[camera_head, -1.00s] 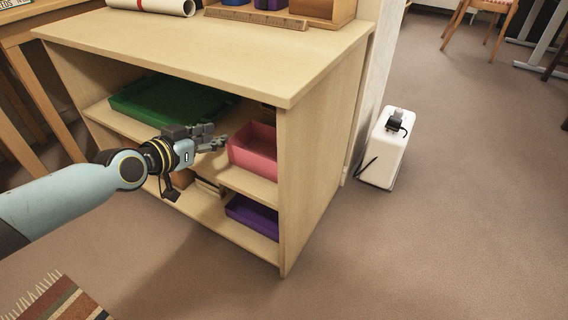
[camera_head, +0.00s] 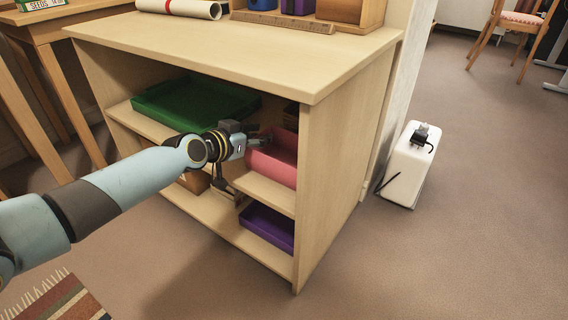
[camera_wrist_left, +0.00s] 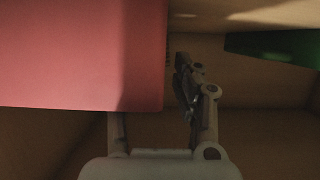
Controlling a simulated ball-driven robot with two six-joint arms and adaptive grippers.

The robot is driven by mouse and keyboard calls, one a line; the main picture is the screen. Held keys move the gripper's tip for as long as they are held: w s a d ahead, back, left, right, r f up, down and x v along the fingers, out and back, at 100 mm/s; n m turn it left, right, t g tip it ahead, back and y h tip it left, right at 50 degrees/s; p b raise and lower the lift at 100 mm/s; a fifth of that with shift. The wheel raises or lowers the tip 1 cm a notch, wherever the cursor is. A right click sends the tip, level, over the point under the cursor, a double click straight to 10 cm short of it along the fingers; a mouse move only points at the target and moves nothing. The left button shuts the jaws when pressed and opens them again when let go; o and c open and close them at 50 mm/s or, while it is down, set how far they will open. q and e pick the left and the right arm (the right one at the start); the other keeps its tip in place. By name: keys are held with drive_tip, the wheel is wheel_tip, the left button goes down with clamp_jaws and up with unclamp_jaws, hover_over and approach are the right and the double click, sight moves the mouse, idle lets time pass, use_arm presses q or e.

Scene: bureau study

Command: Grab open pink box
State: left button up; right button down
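The open pink box (camera_head: 276,164) stands on the middle shelf of the wooden cabinet, at the shelf's right end. Its near wall fills the upper left of the left wrist view (camera_wrist_left: 80,55). My left gripper (camera_head: 262,138) is at the box's left edge, near its top. In the left wrist view its fingers (camera_wrist_left: 155,110) are apart. One finger runs behind the pink wall, its tip hidden; the other shows to the right of the wall's edge. I cannot tell whether either finger touches the box. My right gripper is not in view.
The wooden cabinet (camera_head: 340,180) surrounds the box, with its top board above and side panel to the right. A green tray (camera_head: 190,103) lies left on the same shelf. A purple box (camera_head: 268,228) sits below. A white case (camera_head: 408,168) stands on the floor.

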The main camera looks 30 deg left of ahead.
use_arm(q)
drive_tip(key=shift+w, duration=0.15)
clamp_jaws()
drive_tip(key=shift+r, duration=0.2)
idle(0.4)
